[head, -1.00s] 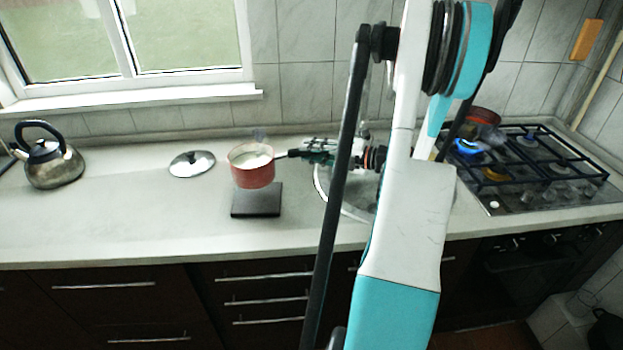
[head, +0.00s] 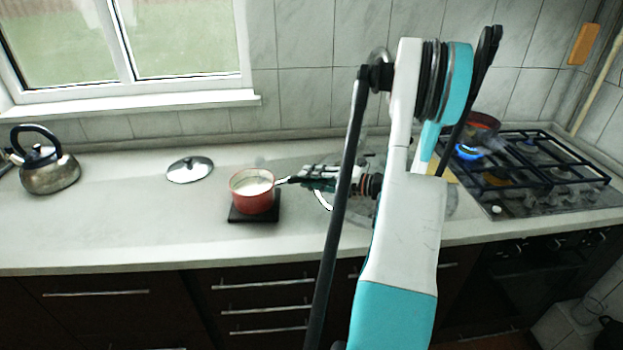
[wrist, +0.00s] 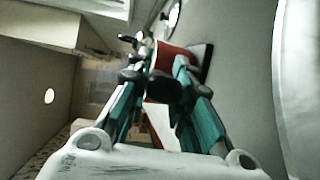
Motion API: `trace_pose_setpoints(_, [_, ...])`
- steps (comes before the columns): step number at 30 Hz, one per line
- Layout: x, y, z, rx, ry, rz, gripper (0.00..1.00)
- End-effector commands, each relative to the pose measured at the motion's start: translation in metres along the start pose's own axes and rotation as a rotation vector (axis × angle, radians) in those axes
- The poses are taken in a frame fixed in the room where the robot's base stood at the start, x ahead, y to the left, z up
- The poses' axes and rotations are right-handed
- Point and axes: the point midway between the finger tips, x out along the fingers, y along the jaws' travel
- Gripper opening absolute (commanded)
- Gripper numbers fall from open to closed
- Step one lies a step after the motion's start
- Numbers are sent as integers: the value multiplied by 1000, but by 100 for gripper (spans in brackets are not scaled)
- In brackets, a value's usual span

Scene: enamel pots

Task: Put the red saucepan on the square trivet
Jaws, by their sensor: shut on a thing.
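The red saucepan (head: 253,196) holds something white and sits upright over the black square trivet (head: 240,218) on the counter. In the head view its base appears to be on the trivet; I cannot tell whether it bears its full weight there. My gripper (head: 286,180) is shut on the saucepan's handle, to the right of the pan. In the wrist view the red side of the pan (wrist: 172,57) shows beyond my gripper (wrist: 165,88), with part of the dark trivet (wrist: 202,58) beside it.
A shiny lid (head: 189,170) lies behind and left of the trivet. A kettle (head: 46,168) stands at the far left. A gas stove (head: 530,165) with a lit blue flame and another reddish pot (head: 478,124) is at the right.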

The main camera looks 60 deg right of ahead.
Motion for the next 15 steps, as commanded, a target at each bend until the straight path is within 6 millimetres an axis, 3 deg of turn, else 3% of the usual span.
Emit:
trace_pose_setpoints(2, [0, 0, 0, 1, 0, 3, 0])
trace_pose_setpoints(3, [0, -2, 0, 0, 0, 0, 22])
trace_pose_setpoints(6, [0, -1, 0, 0, 0, 0, 40])
trace_pose_setpoints(15, [0, -1, 0, 0, 0, 0, 40])
